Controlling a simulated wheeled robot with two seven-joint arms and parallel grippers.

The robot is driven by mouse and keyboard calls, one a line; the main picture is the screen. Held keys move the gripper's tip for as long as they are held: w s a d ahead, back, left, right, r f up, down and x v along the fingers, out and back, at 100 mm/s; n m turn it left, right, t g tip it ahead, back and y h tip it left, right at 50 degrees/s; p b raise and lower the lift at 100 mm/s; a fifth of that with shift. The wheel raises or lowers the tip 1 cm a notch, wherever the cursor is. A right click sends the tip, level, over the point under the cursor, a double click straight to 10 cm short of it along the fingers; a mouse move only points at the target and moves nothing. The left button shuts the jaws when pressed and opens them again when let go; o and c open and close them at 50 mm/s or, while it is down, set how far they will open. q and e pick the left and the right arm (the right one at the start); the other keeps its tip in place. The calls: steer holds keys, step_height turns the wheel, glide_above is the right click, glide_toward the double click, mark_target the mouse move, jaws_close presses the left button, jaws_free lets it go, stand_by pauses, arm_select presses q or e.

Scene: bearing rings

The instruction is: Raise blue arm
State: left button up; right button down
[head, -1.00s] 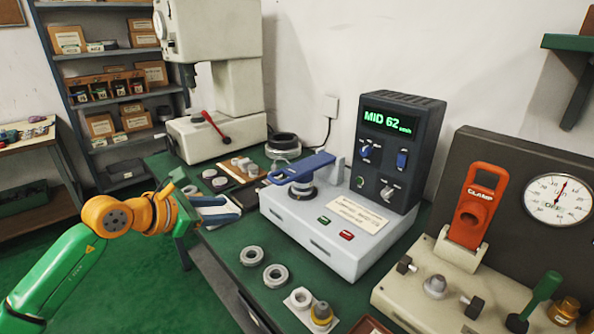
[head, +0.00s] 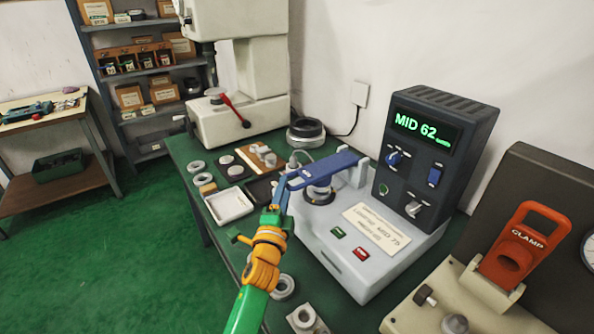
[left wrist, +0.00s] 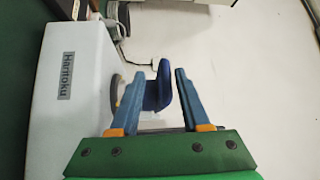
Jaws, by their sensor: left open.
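The blue arm (head: 330,166) lies roughly level over a bearing ring (head: 319,193) on the pale machine base (head: 340,262). It runs from a bracket at the back right to its free end at the left. My left gripper (head: 282,190) is open at that free end. In the left wrist view the end of the blue arm (left wrist: 157,88) shows between the two blue fingers of my left gripper (left wrist: 159,72), with gaps visible on both sides. Whether the fingers touch it I cannot tell. My right gripper is not in view.
The control box (head: 430,165) reading "MID 62" stands behind the base. An orange clamp (head: 525,245) is at the right. A white tray (head: 229,206) and loose rings (head: 195,167) lie left of the base. A press (head: 240,80) stands at the back.

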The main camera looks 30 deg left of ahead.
mark_target(288, 175)
arm_select(q)
steer(key=x, duration=0.2)
steer(key=r+x, duration=0.1)
steer(key=x, duration=0.1)
steer(key=shift+w, duration=0.1)
steer(key=shift+w+a+f, duration=0.1)
steer(key=shift+w+a, duration=0.1)
steer(key=shift+w, duration=0.3)
steer(key=shift+s, duration=0.1)
jaws_close()
steer(key=shift+r, duration=0.25)
stand_by(0.6)
